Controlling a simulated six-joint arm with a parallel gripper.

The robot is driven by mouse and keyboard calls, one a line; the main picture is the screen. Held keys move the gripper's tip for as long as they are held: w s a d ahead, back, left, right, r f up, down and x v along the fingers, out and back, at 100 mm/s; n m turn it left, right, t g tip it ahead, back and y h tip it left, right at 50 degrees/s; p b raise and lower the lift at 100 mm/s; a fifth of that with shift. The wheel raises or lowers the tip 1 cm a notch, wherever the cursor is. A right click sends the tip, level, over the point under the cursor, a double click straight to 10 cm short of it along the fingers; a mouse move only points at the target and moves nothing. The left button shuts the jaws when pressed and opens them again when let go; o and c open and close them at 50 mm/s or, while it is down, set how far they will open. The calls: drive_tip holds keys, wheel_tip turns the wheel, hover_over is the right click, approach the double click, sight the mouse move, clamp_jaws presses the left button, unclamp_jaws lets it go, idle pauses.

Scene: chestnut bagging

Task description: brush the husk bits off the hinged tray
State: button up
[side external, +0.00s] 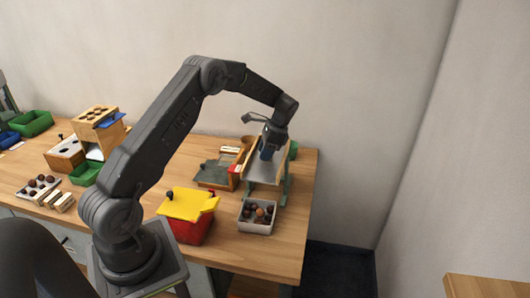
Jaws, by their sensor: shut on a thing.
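The hinged tray (262,177) stands near the right end of the table, with a grey surface, wooden sides and green legs. My gripper (269,144) points down over the upper part of the tray. Husk bits are too small to tell at this distance.
A pale bin of chestnuts (243,230) stands in front of the tray. Left of it is a red box (188,231) with a yellow top. A grey-green board (211,174) lies left of the tray. The table's right edge is close by.

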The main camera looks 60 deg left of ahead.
drive_tip(key=shift+w+a, duration=2.2)
wheel_tip(320, 180, up, 8)
drive_tip(key=shift+r, duration=0.15)
